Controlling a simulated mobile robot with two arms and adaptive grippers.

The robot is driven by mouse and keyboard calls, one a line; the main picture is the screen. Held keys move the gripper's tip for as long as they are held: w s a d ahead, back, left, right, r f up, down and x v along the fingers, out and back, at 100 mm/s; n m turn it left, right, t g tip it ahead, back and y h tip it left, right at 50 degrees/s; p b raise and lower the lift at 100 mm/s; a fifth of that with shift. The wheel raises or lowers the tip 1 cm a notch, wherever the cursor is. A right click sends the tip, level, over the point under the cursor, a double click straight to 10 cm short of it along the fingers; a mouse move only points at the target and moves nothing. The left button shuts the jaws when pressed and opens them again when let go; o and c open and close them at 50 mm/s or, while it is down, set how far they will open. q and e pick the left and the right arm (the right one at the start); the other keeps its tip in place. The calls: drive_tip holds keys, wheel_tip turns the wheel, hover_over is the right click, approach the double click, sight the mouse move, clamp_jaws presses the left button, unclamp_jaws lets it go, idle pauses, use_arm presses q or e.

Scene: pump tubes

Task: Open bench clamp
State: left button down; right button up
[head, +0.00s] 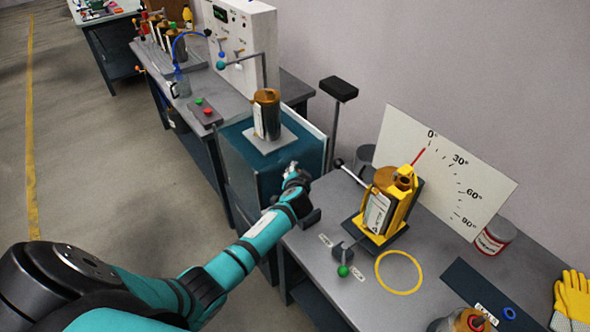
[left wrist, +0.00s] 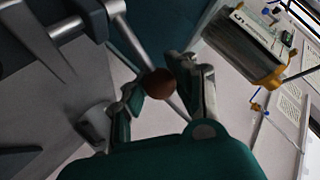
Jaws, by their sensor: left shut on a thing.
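My left gripper (head: 292,170) is beside the teal box, left of the yellow fixture. In the left wrist view my left gripper (left wrist: 162,92) has its fingers closed on a brown ball knob (left wrist: 160,84), which seems to sit on a grey bar. The knob is hidden in the head view. A green-knobbed lever (head: 343,270) stands between two small labels. My right gripper is out of view.
A teal box (head: 245,165) carries another canister (head: 266,118) on a pale plate. An angle-scale board (head: 470,175) stands behind the fixture. Floor at left is clear.

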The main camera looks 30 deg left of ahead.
use_arm(q)
drive_tip(key=shift+s+d+f, duration=0.1)
drive_tip(key=shift+f, duration=0.1)
drive_tip(key=c, duration=1.6)
unclamp_jaws()
drive_tip(key=o, duration=0.6)
drive_tip(key=shift+r, duration=0.2)
drive_tip(key=v, duration=1.2)
